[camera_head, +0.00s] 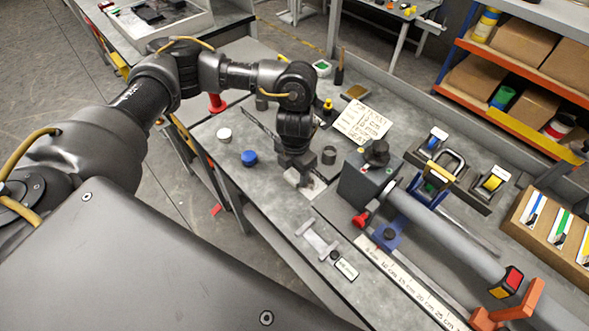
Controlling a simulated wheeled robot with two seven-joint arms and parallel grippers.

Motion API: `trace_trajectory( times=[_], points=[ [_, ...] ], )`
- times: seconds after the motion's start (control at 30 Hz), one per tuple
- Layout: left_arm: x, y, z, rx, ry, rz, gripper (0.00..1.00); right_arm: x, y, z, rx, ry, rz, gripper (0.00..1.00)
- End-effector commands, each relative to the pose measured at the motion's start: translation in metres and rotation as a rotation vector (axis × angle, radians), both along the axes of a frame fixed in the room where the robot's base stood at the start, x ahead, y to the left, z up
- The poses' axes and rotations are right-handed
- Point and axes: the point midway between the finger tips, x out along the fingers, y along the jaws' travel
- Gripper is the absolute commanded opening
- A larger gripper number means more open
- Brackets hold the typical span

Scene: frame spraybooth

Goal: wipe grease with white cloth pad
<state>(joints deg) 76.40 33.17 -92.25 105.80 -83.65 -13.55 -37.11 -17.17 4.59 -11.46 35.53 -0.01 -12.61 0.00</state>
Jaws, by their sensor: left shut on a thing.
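My left gripper (301,170) reaches down over the middle of the grey workbench (232,172), its fingers pointing at the bench top. It is shut on a small pale thing, likely the white cloth pad (293,179), which is mostly hidden by the fingers. The pad is low over a light plate or patch (312,190) on the bench; I cannot tell whether it touches. I cannot make out the grease clearly; the gripper may cover it. My right gripper is not in view.
A pipe (440,235) in a dark clamp block (362,186) lies right of the gripper. A blue cap (249,158) and a white lid (224,134) are to its left. A ruler strip (405,283) and a grey bracket (318,239) lie nearer. A handwritten sign (362,121) is behind.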

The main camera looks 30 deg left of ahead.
Motion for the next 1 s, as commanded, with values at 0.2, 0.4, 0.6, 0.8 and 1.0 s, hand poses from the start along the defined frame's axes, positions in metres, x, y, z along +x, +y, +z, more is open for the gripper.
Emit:
trace_trajectory(
  times=[0.2, 0.4, 0.6, 0.8, 1.0],
  points=[
    [0.0, 0.0, -0.004, 0.0, 0.0, 0.0, 0.32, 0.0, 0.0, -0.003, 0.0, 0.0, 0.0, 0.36],
    [0.0, -0.001, -0.004, 0.0, 0.0, 0.0, 0.32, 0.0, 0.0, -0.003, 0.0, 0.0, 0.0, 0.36],
    [-0.003, -0.009, -0.002, 0.0, 0.0, -0.003, 0.32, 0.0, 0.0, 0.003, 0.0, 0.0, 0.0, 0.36],
    [-0.008, -0.023, -0.001, 0.0, 0.001, -0.003, 0.32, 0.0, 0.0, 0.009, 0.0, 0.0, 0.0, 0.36],
    [-0.01, -0.029, -0.002, 0.0, 0.001, 0.0, 0.32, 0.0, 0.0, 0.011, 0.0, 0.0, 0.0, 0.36]
  ],
)
